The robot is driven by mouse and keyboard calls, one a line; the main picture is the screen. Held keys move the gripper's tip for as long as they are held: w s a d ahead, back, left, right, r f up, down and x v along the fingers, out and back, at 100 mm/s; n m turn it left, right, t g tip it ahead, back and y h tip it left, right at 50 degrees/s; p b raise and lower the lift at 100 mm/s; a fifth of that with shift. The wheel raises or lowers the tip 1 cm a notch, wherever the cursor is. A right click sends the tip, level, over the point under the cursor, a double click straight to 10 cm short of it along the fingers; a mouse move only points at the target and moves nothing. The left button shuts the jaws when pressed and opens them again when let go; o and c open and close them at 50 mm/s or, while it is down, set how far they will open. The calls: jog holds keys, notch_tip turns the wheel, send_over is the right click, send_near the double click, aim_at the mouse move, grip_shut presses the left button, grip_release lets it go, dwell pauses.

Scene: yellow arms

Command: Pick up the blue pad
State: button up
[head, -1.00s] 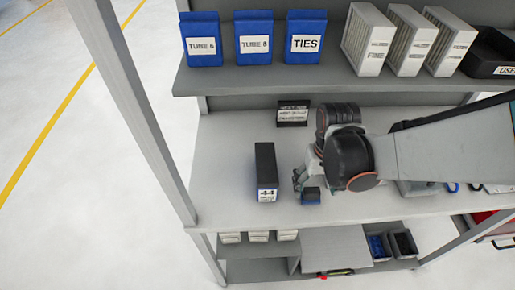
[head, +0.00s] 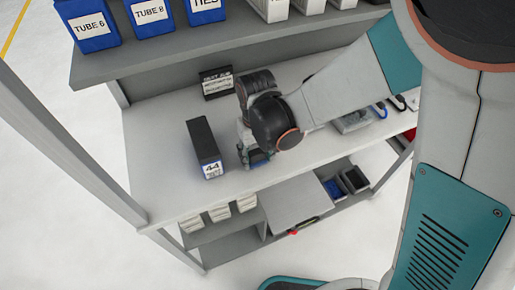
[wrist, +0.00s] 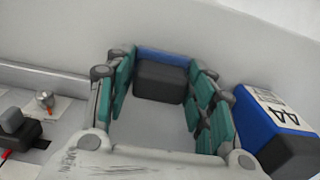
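The blue pad (wrist: 162,78) is a small block with a dark grey body and a blue far edge. It lies on the grey middle shelf and shows small and partly hidden in the head view (head: 259,159). My gripper (wrist: 163,72) has its teal-padded fingers spread on either side of the pad. The fingers look open, with the pad between the tips and narrow gaps beside it. In the head view my wrist covers most of the gripper (head: 250,150).
A black and blue bin labelled 44 (wrist: 275,130) stands close on the right in the wrist view, and left of my gripper in the head view (head: 205,148). A labelled black box (head: 215,83) is behind. The upper shelf (head: 230,50) overhangs the back.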

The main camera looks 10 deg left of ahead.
aim_at(257, 152)
jog(key=shift+r, duration=0.15)
notch_tip(257, 152, up, 20)
jog(key=p, duration=1.3)
